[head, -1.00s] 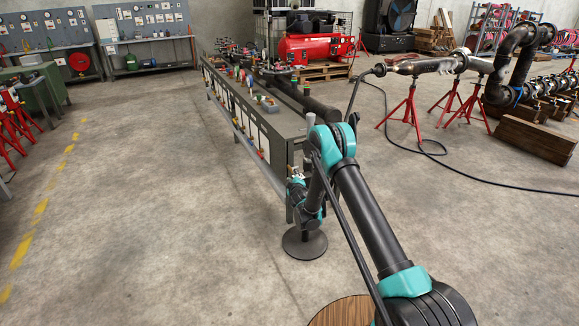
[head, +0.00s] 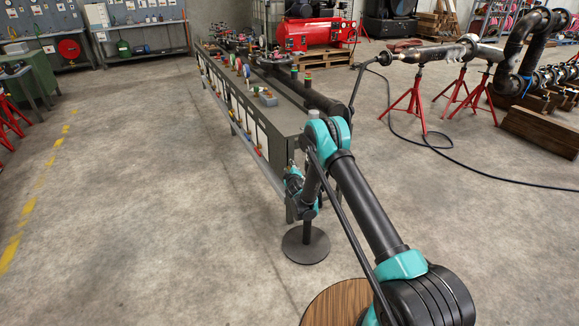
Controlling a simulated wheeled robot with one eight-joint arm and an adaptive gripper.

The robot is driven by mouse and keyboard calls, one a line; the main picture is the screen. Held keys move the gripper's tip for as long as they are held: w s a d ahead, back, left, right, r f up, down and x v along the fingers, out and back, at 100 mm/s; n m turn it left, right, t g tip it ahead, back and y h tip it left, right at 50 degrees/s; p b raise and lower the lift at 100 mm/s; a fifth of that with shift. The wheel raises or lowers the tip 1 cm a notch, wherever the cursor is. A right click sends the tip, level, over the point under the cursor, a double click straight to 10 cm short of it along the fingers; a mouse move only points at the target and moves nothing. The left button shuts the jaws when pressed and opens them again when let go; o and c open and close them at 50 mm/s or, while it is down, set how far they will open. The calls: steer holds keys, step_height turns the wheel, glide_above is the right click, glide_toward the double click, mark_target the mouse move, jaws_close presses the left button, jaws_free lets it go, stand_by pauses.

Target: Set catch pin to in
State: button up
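No catch pin can be made out in the head view; it is too small or hidden. My arm rises from the lower right to a teal elbow and bends down to its wrist at the near end of the long grey bench (head: 262,136). My gripper (head: 292,172) is small and mostly hidden by my own wrist, close to the bench's end face. I cannot tell whether its fingers are open or shut, or whether it touches anything.
A stand with a round black base (head: 305,245) is below my wrist. A round wooden top (head: 332,305) lies near my arm's base. Pipework rests on red stands (head: 416,100) at right, with a black hose (head: 440,150) on the floor.

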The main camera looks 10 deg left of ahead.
steer(key=shift+c, duration=0.5)
jaws_close()
